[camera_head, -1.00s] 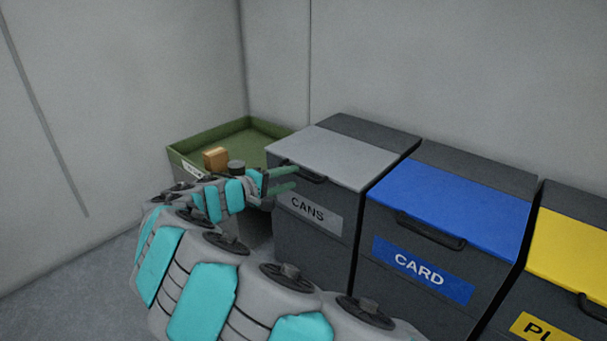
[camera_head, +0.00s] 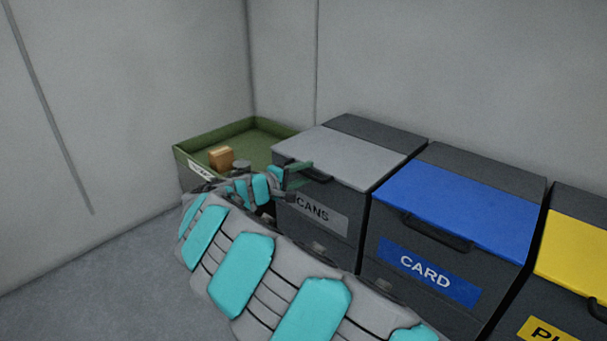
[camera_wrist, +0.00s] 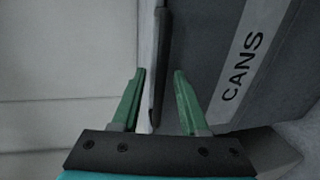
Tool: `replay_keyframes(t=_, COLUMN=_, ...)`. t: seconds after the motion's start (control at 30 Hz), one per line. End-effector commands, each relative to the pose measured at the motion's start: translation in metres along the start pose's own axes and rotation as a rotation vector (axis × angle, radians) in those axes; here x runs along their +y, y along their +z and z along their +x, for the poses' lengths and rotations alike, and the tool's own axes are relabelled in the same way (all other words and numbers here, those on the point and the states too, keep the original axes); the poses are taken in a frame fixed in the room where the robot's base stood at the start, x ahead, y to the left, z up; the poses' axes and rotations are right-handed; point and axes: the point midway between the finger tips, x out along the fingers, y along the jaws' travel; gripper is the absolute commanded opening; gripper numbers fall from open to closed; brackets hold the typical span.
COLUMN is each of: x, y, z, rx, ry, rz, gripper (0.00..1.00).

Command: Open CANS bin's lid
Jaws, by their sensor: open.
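The CANS bin (camera_head: 325,238) is dark grey with a flat light-grey lid (camera_head: 345,155), which is shut. Its white CANS label (camera_head: 318,214) also shows at the right in the wrist view (camera_wrist: 245,55). A dark handle (camera_head: 318,176) sits at the lid's front edge, partly hidden by my fingers in the head view. My gripper (camera_head: 306,172) is open at this handle. In the wrist view the dark handle bar (camera_wrist: 158,70) lies between the two green fingers of my gripper (camera_wrist: 160,72), with a gap visible on both sides.
A blue-lidded CARD bin (camera_head: 450,210) stands right of the CANS bin, and a yellow-lidded bin (camera_head: 580,245) beyond it. A green open tray (camera_head: 260,133) with a brown box (camera_head: 221,158) lies to the left. Walls close off the back and left. Floor is free at lower left.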

Motion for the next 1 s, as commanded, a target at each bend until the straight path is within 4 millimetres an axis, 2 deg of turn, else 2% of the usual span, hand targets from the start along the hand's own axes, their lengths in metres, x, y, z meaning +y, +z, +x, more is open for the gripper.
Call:
replay_keyframes(t=0.07, x=0.0000, y=0.0001, z=-0.0002, rx=0.000, ry=0.000, rz=0.000, gripper=0.44)
replay_keyframes(t=0.47, x=-0.0001, y=0.0001, z=-0.0005, rx=0.000, ry=0.000, rz=0.000, gripper=0.00)
replay_keyframes(t=1.0, x=-0.0005, y=0.0001, z=-0.0005, rx=-0.001, ry=-0.001, rz=0.000, gripper=0.00)
